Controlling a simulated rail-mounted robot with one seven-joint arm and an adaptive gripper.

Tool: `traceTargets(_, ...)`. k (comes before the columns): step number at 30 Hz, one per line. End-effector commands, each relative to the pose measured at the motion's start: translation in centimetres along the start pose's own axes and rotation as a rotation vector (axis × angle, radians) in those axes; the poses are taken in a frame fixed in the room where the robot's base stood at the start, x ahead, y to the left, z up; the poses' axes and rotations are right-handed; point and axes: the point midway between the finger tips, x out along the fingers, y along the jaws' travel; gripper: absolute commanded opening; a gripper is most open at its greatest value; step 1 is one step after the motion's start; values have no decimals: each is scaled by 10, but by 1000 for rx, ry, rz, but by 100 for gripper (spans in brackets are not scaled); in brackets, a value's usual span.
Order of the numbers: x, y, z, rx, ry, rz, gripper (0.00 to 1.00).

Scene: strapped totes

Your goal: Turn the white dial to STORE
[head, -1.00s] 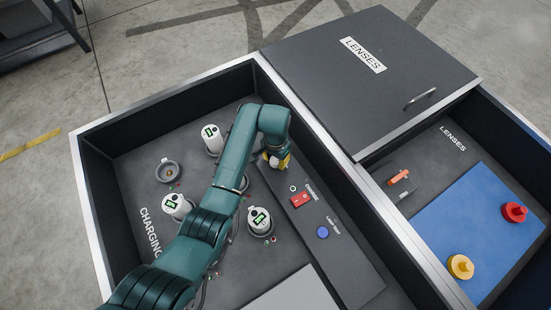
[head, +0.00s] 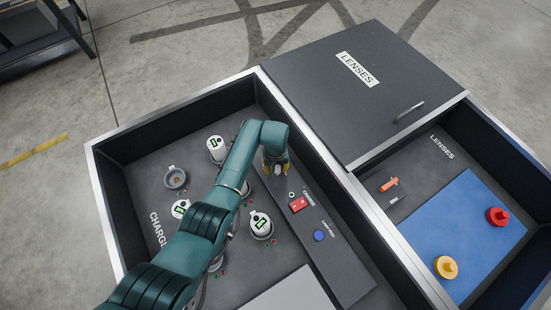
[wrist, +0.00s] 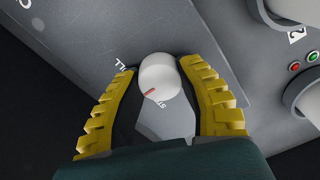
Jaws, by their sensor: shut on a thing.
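The white dial (wrist: 161,72) sits on the grey panel in the wrist view. Its red mark points down and left in that picture, between a partly hidden label ending in "ILL" at upper left and a partly hidden label starting "STO" just below, nearer the latter. My gripper (wrist: 160,68) is shut on the dial, one yellow finger on each side. In the head view my gripper (head: 275,168) is at the far end of the panel strip and mostly hides the dial.
On the strip nearer me are a red switch (head: 298,204) and a blue button (head: 319,235). White canisters (head: 261,225) stand in holders left of the strip, close to my arm. The closed LENSES lid (head: 365,100) and tote walls (head: 325,165) lie to the right.

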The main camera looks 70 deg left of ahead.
Motion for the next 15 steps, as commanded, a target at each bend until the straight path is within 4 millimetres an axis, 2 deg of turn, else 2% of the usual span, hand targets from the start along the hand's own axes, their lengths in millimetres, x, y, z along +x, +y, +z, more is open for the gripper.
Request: traceTargets(15,4,-2,2,-480,-3,-5,2)
